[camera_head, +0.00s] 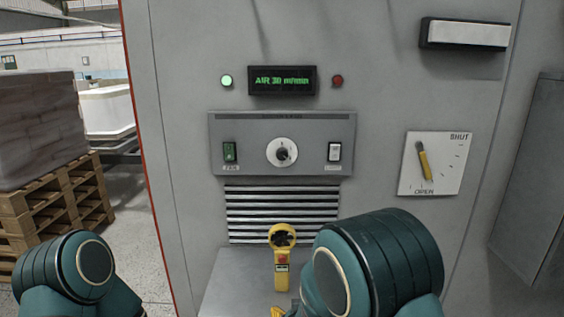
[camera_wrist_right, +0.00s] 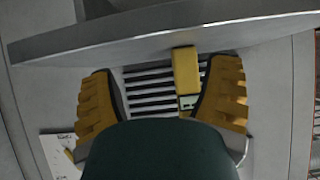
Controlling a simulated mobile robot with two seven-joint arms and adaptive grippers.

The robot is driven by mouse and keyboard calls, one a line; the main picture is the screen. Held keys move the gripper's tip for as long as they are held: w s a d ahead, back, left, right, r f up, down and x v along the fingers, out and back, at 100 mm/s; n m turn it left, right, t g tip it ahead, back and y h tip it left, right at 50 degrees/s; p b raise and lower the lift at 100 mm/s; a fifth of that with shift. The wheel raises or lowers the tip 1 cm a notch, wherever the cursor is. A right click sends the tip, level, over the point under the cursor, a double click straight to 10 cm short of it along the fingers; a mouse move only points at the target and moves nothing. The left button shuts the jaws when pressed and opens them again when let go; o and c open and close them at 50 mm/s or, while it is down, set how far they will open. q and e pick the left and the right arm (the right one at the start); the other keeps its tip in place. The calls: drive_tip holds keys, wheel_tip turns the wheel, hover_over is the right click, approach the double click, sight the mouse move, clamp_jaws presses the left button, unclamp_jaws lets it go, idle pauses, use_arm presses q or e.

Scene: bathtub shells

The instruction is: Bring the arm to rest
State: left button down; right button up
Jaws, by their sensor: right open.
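My right gripper (camera_wrist_right: 164,72) is open in the right wrist view, its two yellow ridged fingers wide apart. A yellow handheld meter (camera_wrist_right: 186,72) shows between the fingers with a visible gap on each side; how far ahead it is I cannot tell. In the head view the meter (camera_head: 281,262) stands upright on a grey shelf (camera_head: 235,285), with a round vaned head and a red button. My teal right arm (camera_head: 375,265) covers the shelf's right part and hides most of the right gripper. My left arm (camera_head: 75,270) shows at lower left; its gripper is out of view.
A grey cabinet has louvres (camera_head: 282,214), a control panel (camera_head: 320,130) with a knob, a green-lettered display (camera_head: 282,81) and a lever plate (camera_head: 436,163). The lever points toward OPEN. A loaded wooden pallet (camera_head: 60,205) stands left. The shelf edge (camera_wrist_right: 240,33) lies close to the fingers.

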drive_tip(key=s+d+f+g+y, duration=0.1)
drive_tip(key=s+d+f+g, duration=0.45)
drive_tip(key=s+f, duration=0.45)
drive_tip(key=s+d+f+m+g+y, duration=0.1)
drive_tip(key=s+f+g, duration=0.3)
drive_tip(key=s, duration=0.8)
drive_tip(key=shift+s+f+y, duration=0.2)
drive_tip(key=shift+f+y, duration=0.45)
drive_tip(key=shift+y, duration=0.25)
wheel_tip(320, 180, up, 18)
drive_tip(key=w+p, duration=0.2)
drive_tip(key=p, duration=1.6)
drive_tip(key=shift+d+r+m, duration=0.25)
drive_tip(key=shift+d+m, duration=0.05)
drive_tip(key=shift+m, duration=0.1)
drive_tip(key=shift+w+f+t, duration=0.1)
drive_tip(key=shift+t, duration=0.15)
